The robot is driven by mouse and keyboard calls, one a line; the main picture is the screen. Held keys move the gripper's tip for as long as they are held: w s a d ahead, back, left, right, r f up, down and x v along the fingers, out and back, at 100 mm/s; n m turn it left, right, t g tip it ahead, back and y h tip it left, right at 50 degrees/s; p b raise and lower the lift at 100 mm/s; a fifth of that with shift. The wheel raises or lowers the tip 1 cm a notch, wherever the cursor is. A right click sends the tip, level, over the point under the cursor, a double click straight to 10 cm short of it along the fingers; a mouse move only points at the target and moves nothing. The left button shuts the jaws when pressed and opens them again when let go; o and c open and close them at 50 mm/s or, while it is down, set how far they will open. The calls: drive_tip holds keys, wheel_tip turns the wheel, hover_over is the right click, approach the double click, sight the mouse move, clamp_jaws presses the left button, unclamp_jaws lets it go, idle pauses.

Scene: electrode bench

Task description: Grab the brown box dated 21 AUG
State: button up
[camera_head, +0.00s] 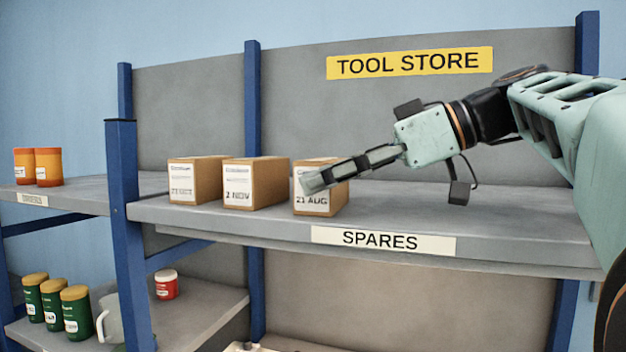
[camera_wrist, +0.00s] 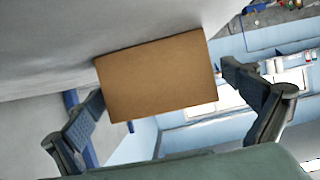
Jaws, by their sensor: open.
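The brown box dated 21 AUG (camera_head: 337,200) stands upright on the SPARES shelf, the rightmost of three boxes. Its white label faces the front and is partly covered by my gripper (camera_head: 322,179). In the wrist view, a plain brown face of a box (camera_wrist: 158,76) fills the space between the fingers. My open gripper (camera_wrist: 162,84) has one finger off its left side and one off its right. A gap shows at the right finger; the left fingertip looks close to the box's edge. I cannot tell how far down the fingers reach.
A box dated 2 NOV (camera_head: 255,184) and another brown box (camera_head: 196,181) stand to the left, with a gap before the 21 AUG box. The SPARES shelf (camera_head: 470,222) is clear to the right. A blue post (camera_head: 252,100) and grey back panel (camera_head: 400,120) stand behind.

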drive_tip(key=shift+w+a+f, duration=0.1)
drive_tip(key=shift+a+f, duration=0.05)
drive_tip(key=c, duration=1.5)
wheel_tip(320, 180, up, 18)
drive_tip(key=p, duration=0.4)
drive_tip(key=shift+p, duration=0.3)
